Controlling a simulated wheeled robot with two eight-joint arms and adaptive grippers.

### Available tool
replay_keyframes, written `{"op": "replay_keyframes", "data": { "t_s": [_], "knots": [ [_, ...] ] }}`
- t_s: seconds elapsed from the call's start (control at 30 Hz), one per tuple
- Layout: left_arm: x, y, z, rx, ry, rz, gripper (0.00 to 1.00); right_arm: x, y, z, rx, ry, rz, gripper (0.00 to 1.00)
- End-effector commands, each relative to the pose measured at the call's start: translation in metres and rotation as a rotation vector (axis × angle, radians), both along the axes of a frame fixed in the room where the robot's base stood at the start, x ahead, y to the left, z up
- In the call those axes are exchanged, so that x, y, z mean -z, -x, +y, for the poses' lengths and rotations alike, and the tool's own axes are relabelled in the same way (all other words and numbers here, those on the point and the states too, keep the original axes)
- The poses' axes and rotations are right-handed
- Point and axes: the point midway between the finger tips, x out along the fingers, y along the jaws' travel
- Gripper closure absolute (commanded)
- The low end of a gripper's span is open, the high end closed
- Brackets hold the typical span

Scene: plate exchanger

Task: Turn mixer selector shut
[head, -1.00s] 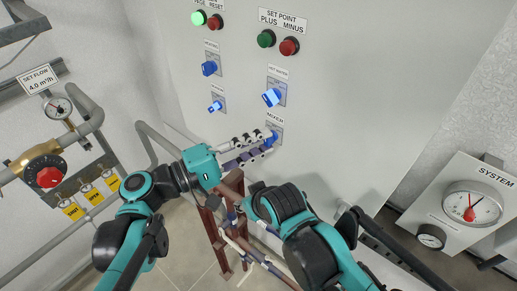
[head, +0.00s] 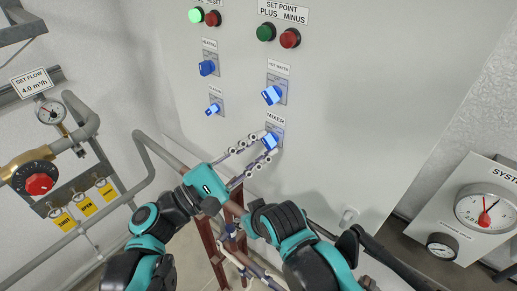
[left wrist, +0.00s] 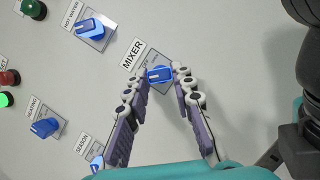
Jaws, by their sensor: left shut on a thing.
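The mixer selector (head: 271,141) is a blue knob on a grey plate, under the MIXER label (head: 276,121) on the pale panel. In the left wrist view the knob (left wrist: 159,74) sits between my fingertips. My left gripper (head: 266,146) reaches up to it from the lower left and is shut on it, one finger on each side. The fingers partly cover the knob, so its exact pointing direction is hard to read. My right arm crosses the lower middle of the head view; its gripper does not show.
The hot water selector (head: 272,95) is just above, with the heating selector (head: 207,68) and the season selector (head: 214,108) to the left. Green and red buttons (head: 278,36) line the top.

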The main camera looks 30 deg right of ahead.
Motion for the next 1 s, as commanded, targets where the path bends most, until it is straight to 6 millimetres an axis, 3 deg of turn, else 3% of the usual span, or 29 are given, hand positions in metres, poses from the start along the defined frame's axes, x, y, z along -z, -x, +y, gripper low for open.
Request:
{"op": "replay_keyframes", "data": {
  "t_s": [0.5,0.53,0.6,1.0],
  "knots": [
    [0.0011,0.0006,-0.0001,-0.001,0.004,0.015,1.0,0.001,0.0,0.0,0.0,0.0,0.0,0.6],
    [0.0012,0.0005,-0.0001,-0.001,0.004,0.015,0.68,0.001,0.0,0.0,0.0,0.0,0.0,0.6],
    [0.0011,0.0005,0.0,0.0,0.005,0.015,0.55,0.001,0.0,0.0,0.0,0.0,0.0,0.6],
    [0.0027,0.0004,0.0083,-0.003,0.006,0.014,0.55,0.0009,0.0,0.0,0.0,0.0,0.0,0.6]
  ]
}}
